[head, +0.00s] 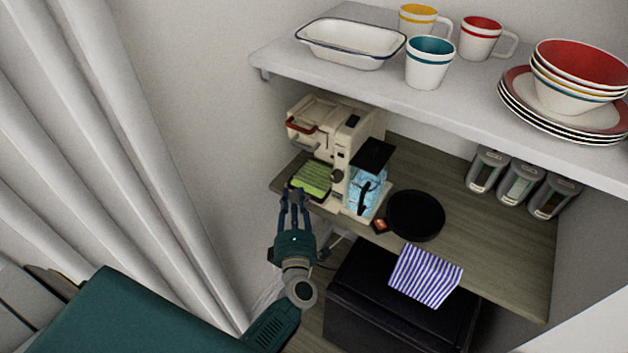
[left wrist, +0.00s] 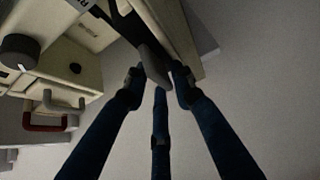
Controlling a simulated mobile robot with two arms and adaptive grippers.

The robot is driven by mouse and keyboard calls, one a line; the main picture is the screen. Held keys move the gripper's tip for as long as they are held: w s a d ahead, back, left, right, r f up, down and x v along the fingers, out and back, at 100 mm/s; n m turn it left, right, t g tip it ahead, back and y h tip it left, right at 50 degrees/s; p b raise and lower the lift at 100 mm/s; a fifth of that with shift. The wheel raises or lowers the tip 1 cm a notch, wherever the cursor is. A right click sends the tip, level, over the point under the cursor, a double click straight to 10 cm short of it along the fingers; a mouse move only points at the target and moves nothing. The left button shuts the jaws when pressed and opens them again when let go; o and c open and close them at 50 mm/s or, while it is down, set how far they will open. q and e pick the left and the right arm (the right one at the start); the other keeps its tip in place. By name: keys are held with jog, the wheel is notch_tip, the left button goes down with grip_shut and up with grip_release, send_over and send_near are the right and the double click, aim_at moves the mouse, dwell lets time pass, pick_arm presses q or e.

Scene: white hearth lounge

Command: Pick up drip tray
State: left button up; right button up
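A cream coffee machine (head: 340,140) stands at the left end of the wooden counter. A green ribbed tray (head: 311,179) sits low at its front left; I take it as the drip tray. My left gripper (head: 295,194) is at the near edge of this tray, its fingers spread. In the left wrist view, my left gripper (left wrist: 158,80) has a dark grey piece (left wrist: 150,62) between its fingertips; I cannot tell whether they touch it. The machine body (left wrist: 60,65) fills the upper left there. My right gripper is not in view.
A blue-filled container (head: 365,185) with a dark lid stands right of the tray. A black round pan (head: 416,215) and a striped cloth (head: 426,276) lie further right on the counter (head: 480,235). A white shelf (head: 440,95) with dishes overhangs. A curtain (head: 130,150) hangs left.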

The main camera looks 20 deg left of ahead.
pick_arm(q)
grip_shut()
jog(key=shift+r, duration=0.1)
